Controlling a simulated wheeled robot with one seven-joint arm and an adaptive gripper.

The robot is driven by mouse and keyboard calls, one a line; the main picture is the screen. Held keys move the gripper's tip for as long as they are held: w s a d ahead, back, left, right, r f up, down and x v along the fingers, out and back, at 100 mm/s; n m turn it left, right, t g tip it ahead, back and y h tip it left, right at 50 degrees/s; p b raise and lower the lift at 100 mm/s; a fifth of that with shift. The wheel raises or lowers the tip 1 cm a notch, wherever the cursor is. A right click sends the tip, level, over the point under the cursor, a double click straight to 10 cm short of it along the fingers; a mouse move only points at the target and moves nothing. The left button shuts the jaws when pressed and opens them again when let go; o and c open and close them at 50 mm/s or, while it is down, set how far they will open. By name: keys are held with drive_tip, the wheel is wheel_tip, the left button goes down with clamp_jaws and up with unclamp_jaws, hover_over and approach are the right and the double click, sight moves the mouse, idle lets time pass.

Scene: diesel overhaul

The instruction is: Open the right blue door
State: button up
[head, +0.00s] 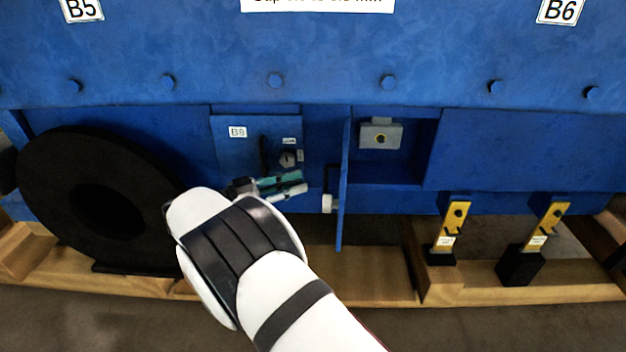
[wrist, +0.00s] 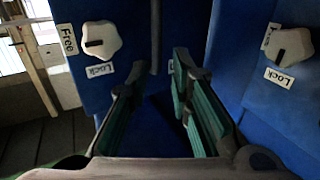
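The right blue door (head: 343,185) stands swung out in the head view, seen nearly edge-on, and the compartment to its right is exposed. A white knob (head: 328,203) is on its left face. A left blue door (head: 228,150) marked B8 is flush with the panel and has its own knob (head: 288,158). My gripper (head: 283,186) is in front of B8's lower right part, left of the swung door and apart from it. In the wrist view my gripper (wrist: 157,76) is open with nothing between its teal pads. One knob (wrist: 100,42) shows on each side, with Free and Lock labels.
A grey box (head: 381,134) sits in the exposed compartment. A black ring (head: 50,195) stands at left. Two yellow bars (head: 452,224) (head: 548,222) on black blocks stand at lower right. A wooden frame (head: 370,285) runs along the floor.

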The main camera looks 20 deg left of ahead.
drive_tip(key=shift+v, duration=1.95)
